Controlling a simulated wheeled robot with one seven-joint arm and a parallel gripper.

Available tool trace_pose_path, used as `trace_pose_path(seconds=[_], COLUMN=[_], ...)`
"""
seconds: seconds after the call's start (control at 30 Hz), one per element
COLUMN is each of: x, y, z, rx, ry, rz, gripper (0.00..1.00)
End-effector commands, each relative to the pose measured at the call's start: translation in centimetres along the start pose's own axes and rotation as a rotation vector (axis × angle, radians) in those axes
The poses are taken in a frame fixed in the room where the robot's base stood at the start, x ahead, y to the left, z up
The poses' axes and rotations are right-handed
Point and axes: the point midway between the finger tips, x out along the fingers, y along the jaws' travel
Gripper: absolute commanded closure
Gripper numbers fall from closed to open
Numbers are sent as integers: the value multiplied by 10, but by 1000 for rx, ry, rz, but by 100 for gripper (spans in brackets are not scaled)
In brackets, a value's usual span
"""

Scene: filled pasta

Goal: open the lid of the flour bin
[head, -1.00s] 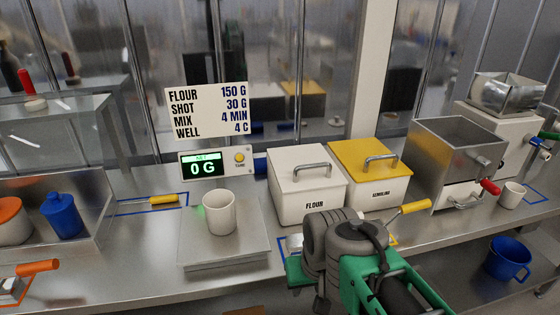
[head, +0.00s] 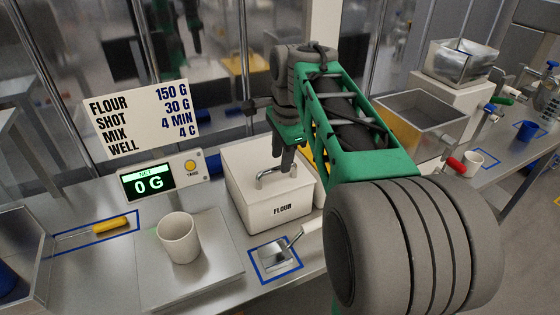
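The flour bin (head: 277,214) is a white box labelled FLOUR, standing on the steel counter in the head view. Its white lid (head: 245,160) lies flat and closed on top, with a grey bar handle (head: 264,178) in the middle. My gripper (head: 284,168) points down at this handle from above, its dark fingers overlapping the handle's right part. I cannot tell whether the fingers touch the handle or how far apart they are. My green and grey arm reaches in from the right and hides the bin's right back side.
A scale (head: 192,258) with a white cup (head: 178,238) stands to the left, its display (head: 147,182) reading 0 G. A metal scoop (head: 274,257) lies in a blue outline before the bin. My arm mostly hides the yellow-lidded bin. A steel hopper (head: 425,122) stands to the right.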

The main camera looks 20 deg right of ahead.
Motion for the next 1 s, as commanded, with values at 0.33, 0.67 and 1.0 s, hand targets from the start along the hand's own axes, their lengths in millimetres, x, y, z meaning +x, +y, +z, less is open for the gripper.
trace_pose_path(seconds=[0.33,0.67,1.0], x=[21,21,21], y=[0,0,0], z=[-1,-1,-1], rx=[0,0,0], ry=[1,1,0], rz=[-2,-2,-2], gripper=[64,84,100])
